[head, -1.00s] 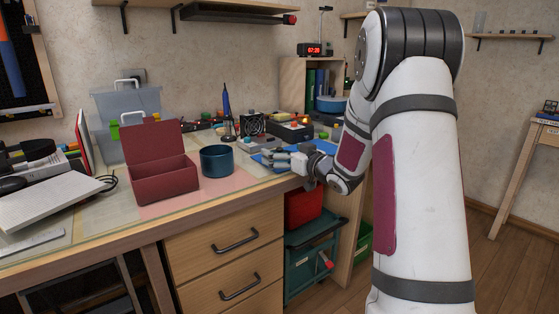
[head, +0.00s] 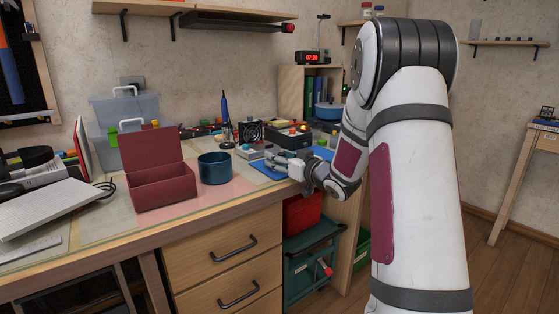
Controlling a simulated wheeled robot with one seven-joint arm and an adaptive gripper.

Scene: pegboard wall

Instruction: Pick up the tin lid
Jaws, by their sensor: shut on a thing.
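My gripper (head: 277,158) is over the right part of the workbench, above the blue mat (head: 264,171), with its fingers toward the left. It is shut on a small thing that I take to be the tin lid. The fingers and the small size hide its outline, so I cannot make out its shape. A teal round open tin (head: 214,169) stands upright on the bench, left of my gripper and apart from it.
An open dark red box (head: 162,188) stands left of the teal tin. A grey box (head: 249,152), a black fan (head: 251,132) and a dark case (head: 288,136) are close behind my gripper. A keyboard (head: 48,205) lies at left. The bench's front strip is clear.

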